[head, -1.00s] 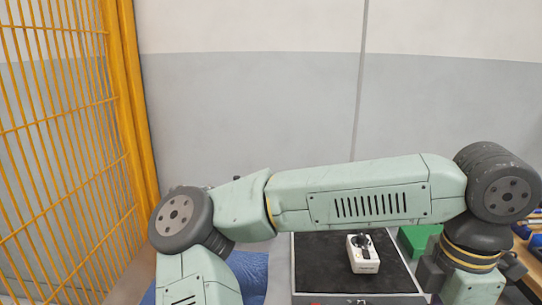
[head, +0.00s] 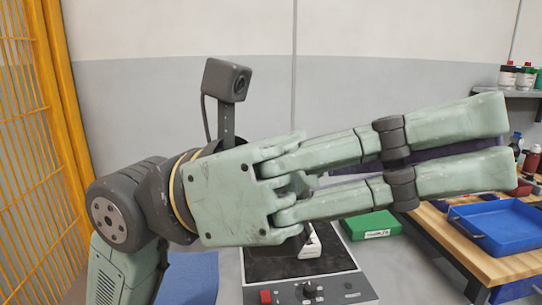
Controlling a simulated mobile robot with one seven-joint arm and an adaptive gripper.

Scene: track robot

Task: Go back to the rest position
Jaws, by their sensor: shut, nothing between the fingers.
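My gripper (head: 488,146) is raised in front of the head camera, its fingers pointing right. The two pale green fingers run close together with a narrow dark gap between them, and nothing is held. My wrist, with a small dark camera on a post, is at the centre left. The gripper is in front of and above a black-topped unit (head: 262,268) with a control panel. A small white device (head: 311,243) on that unit is partly hidden behind the gripper.
A wooden bench (head: 458,232) with a blue tray (head: 508,228) stands at right, below a shelf of bottles (head: 518,76). A yellow mesh fence (head: 20,130) is at left. Blue cloth-like material (head: 190,277) lies at lower left.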

